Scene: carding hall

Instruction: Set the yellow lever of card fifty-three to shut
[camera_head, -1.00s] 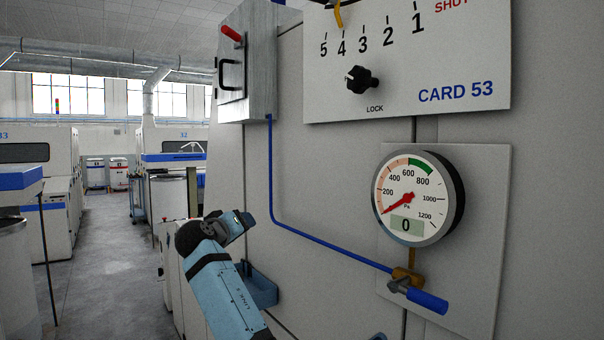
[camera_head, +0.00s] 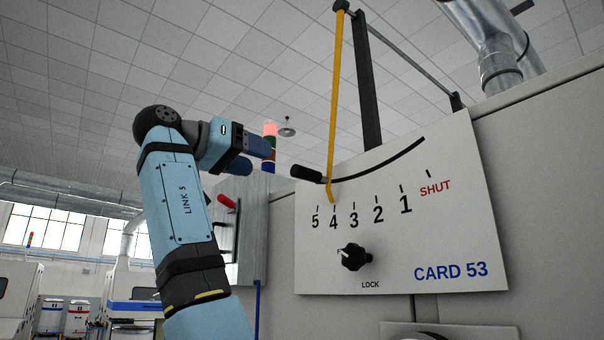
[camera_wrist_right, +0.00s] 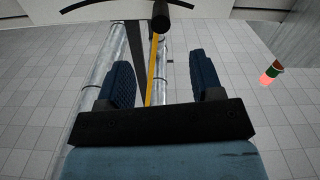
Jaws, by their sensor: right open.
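The yellow lever (camera_head: 336,100) hangs from a pivot above the white CARD 53 scale plate (camera_head: 470,220). Its lower tip is beside the 4 mark; SHUT is at the plate's right end. The lever's black handle (camera_head: 306,174) sticks out at its lower part. My right gripper (camera_head: 252,157) is open and empty, left of the handle and apart from it. In the right wrist view the handle (camera_wrist_right: 160,18) shows beyond and between the open fingers, with the yellow lever (camera_wrist_right: 153,72) behind. My left gripper is not in view.
A black lock knob (camera_head: 354,257) sits below the scale. A grey box with a red-handled switch (camera_head: 227,201) stands left of the plate, behind my right arm. A dark upright (camera_head: 366,85) and a metal duct (camera_head: 500,60) rise above the machine.

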